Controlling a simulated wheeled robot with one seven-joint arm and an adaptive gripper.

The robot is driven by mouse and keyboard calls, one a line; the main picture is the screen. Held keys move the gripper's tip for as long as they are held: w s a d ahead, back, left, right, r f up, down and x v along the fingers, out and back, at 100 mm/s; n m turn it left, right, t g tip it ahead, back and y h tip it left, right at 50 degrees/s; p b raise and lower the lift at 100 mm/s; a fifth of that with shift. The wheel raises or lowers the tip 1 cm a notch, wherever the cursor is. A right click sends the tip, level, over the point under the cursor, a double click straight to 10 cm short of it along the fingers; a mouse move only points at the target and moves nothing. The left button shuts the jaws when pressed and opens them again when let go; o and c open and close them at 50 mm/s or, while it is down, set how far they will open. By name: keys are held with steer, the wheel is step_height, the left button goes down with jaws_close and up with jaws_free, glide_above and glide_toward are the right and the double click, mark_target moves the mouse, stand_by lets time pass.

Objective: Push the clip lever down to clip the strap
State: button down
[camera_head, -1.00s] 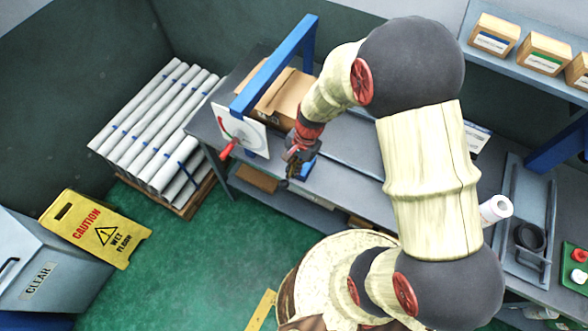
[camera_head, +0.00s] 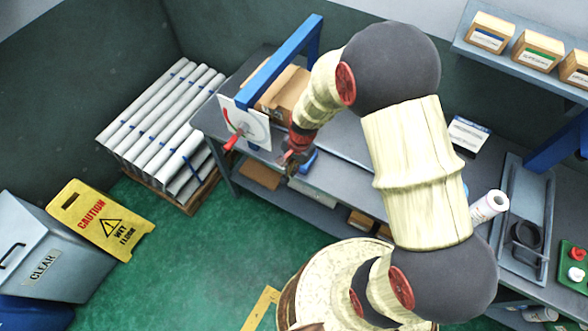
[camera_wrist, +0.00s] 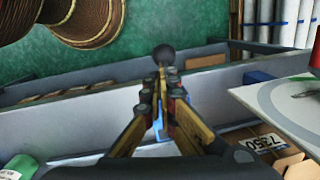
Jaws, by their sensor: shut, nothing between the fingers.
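My gripper (camera_head: 289,162) points down at the front edge of the grey bench, just left of a small blue part (camera_head: 308,161). In the wrist view my gripper (camera_wrist: 163,88) has its fingers brought together and empty. A round black knob (camera_wrist: 165,54), which looks like the end of the clip lever, shows right beyond the fingertips. I cannot tell whether they touch. Some blue (camera_wrist: 158,127) shows between the fingers. The lever's shaft and the strap cannot be made out behind the gripper.
A white dial plate (camera_head: 246,124) with a red handle (camera_head: 233,140) stands left of my gripper. A blue frame (camera_head: 281,62) rises over a cardboard box (camera_head: 284,92). White rolls (camera_head: 160,120) are stacked at left. The bench (camera_head: 345,148) is partly clear to the right.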

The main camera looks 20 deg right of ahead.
steer(key=shift+s+a+f+b, duration=0.2)
steer(key=shift+s+a+f, duration=0.05)
steer(key=shift+f, duration=0.4)
steer(key=shift+s+a+f+b, duration=0.2)
steer(key=shift+a+f, duration=0.05)
steer(key=shift+f, duration=0.4)
step_height(320, 180, up, 13)
steer(key=s+p, duration=0.2)
steer(key=p, duration=0.1)
steer(key=shift+d, duration=0.25)
stand_by(0.4)
